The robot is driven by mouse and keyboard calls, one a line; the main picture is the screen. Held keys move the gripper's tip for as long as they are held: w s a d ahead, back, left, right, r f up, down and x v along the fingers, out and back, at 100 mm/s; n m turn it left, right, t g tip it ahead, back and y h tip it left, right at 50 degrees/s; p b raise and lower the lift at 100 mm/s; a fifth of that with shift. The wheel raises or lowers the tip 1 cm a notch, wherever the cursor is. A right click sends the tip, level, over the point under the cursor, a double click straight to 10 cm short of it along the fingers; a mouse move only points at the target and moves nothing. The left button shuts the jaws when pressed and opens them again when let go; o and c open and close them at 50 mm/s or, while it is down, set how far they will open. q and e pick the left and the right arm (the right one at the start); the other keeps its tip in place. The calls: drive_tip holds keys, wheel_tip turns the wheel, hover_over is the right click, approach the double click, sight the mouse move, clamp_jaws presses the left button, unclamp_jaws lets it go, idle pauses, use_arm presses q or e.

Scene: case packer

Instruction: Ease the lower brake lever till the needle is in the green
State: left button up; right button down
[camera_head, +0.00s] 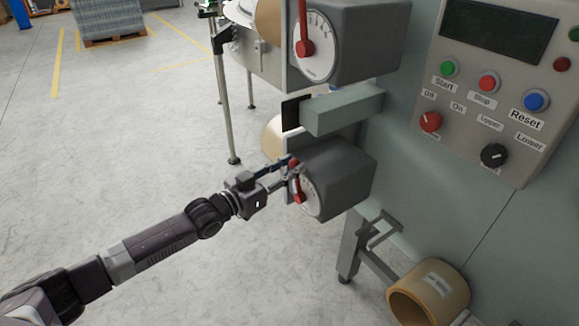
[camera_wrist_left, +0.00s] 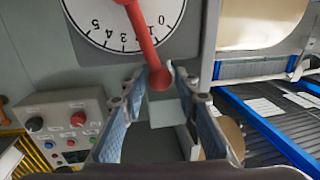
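The lower brake unit is a grey box with a white dial (camera_head: 316,196) and a red lever (camera_head: 298,188) on its face. In the left wrist view the dial (camera_wrist_left: 95,30) shows numbers, and the red lever (camera_wrist_left: 144,35) hangs down across it to a round knob. No green zone or separate needle can be made out. My left gripper (camera_head: 287,173) is at the lever. In the left wrist view its two fingers (camera_wrist_left: 160,82) stand apart on either side of the knob; I cannot tell whether they touch it. My right gripper is not in view.
The upper brake unit (camera_head: 360,40) with its own red lever (camera_head: 304,35) is above. A grey block (camera_head: 345,108) juts out between the units. The control panel (camera_head: 500,85) is at right, a brown roll (camera_head: 432,295) below. Open floor (camera_head: 110,150) lies left.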

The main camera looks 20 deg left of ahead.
use_arm(q)
clamp_jaws()
drive_tip(key=shift+w+a+f+n+b, duration=0.15)
drive_tip(key=shift+w+a+n+b, duration=0.3)
drive_tip(key=shift+n, duration=0.25)
drive_tip(key=shift+o, duration=2.2)
unclamp_jaws()
drive_tip(key=shift+s, duration=0.15)
